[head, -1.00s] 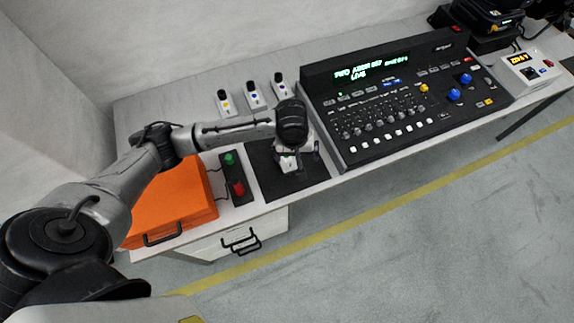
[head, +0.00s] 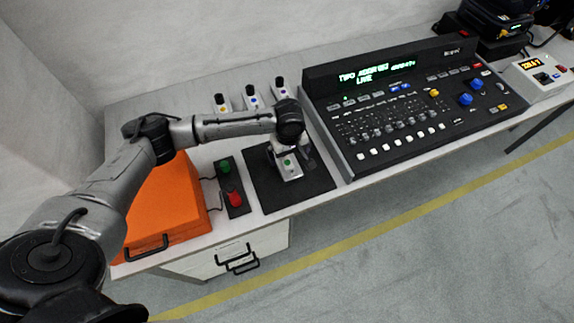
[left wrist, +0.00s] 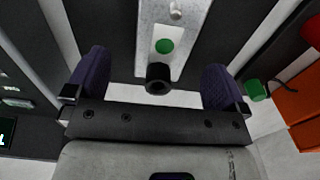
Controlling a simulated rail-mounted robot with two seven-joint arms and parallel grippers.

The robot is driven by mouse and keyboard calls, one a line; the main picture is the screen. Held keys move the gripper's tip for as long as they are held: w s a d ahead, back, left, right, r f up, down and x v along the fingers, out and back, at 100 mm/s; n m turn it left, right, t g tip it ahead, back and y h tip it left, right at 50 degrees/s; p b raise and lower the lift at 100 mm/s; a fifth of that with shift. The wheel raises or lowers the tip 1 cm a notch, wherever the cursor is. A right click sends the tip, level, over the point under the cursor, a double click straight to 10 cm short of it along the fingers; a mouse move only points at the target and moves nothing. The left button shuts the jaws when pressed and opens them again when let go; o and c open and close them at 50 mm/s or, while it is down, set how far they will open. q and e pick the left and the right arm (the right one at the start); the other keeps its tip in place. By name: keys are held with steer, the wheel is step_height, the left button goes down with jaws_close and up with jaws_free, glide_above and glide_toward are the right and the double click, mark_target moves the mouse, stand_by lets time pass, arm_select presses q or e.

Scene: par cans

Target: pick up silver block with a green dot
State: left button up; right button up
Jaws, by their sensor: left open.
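The silver block with a green dot (head: 290,165) lies on the black mat (head: 262,197) in the head view. In the left wrist view the silver block (left wrist: 150,40) is at top centre, with its green dot and a black knob at its near end. My left gripper (head: 290,152) is over the block in the head view and partly hides it. In the left wrist view the left gripper (left wrist: 155,85) is open, with one finger on each side of the block and clear gaps to it. My right gripper is not in view.
A black box with green and red buttons (head: 229,183) and an orange case (head: 160,215) stand left of the mat. A mixing console (head: 400,110) stands close on the right. Several silver blocks with coloured dots, one yellow-dotted (head: 222,104), stand behind.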

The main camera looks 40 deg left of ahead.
mark_target(287, 162)
arm_select(q)
steer(key=shift+s+a+f+b, duration=0.15)
steer(key=shift+f+b, duration=0.3)
steer(key=shift+f, duration=0.8)
steer(key=shift+s+f+b, duration=0.1)
steer(key=shift+f+b, duration=0.35)
steer(key=shift+f, duration=1.2)
steer(key=c, duration=0.8)
steer(key=shift+r, duration=0.1)
steer(key=c, duration=0.6)
